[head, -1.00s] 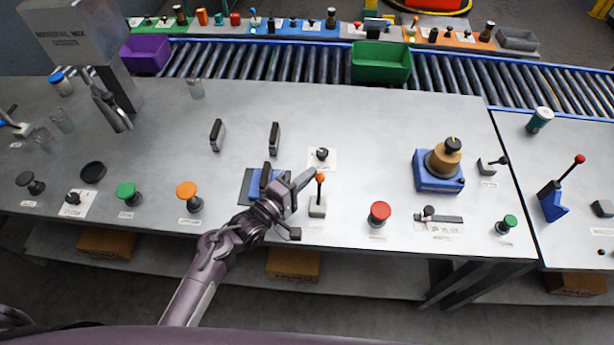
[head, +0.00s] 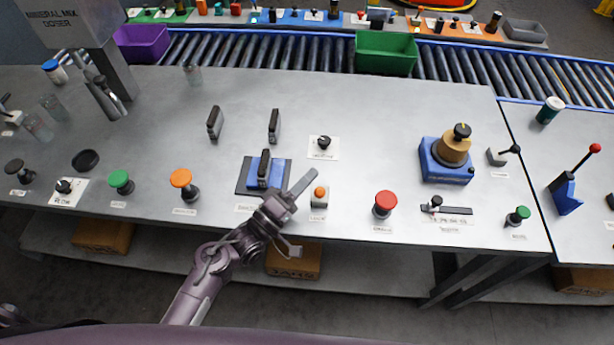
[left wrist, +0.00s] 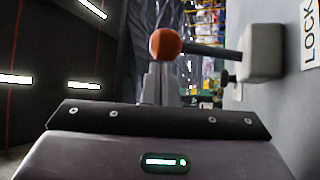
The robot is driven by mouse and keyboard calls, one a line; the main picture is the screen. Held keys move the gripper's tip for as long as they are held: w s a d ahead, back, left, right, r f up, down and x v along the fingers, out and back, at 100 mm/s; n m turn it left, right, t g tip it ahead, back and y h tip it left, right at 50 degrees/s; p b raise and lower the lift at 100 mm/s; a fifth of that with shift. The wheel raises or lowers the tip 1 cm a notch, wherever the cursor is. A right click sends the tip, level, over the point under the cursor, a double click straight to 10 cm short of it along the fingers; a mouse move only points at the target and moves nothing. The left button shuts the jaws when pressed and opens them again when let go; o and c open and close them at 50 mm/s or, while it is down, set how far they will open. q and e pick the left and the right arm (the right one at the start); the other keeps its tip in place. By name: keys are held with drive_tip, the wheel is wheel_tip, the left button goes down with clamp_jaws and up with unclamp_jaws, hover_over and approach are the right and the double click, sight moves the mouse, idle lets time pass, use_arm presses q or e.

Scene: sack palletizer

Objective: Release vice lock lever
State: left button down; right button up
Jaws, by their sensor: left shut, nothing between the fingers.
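The lock lever is a short lever with an orange ball knob (head: 319,192) on a small grey base (head: 319,203) near the table's front edge. In the head view its ball appears low over the base, as if leaning toward me. In the left wrist view the orange ball (left wrist: 166,44), its dark rod and base (left wrist: 262,52) show beside a "LOCK" label. My left gripper (head: 307,178) is shut and empty, just left of the lever; contact cannot be told. A blue vice (head: 264,172) with a black handle sits on a dark plate left of the gripper. My right gripper is not in view.
An orange button (head: 182,179) stands to the left and a red button (head: 385,203) to the right. A black knob on a white label (head: 323,143) lies behind the lever. Two black upright handles stand farther back. The middle back of the table is clear.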

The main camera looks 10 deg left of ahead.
use_arm(q)
drive_tip(key=shift+s+a+f, duration=0.25)
drive_tip(key=shift+s+a, duration=0.05)
drive_tip(key=shift+a, duration=0.05)
drive_tip(key=b+v, duration=0.2)
drive_tip(key=v, duration=0.3)
drive_tip(key=shift+s+a+f, duration=0.1)
drive_tip(key=shift+s+a, duration=0.05)
drive_tip(key=shift+s, duration=0.1)
drive_tip(key=shift+s+a+f, duration=0.1)
drive_tip(key=shift+s+a, duration=0.3)
drive_tip(key=shift+s, duration=0.05)
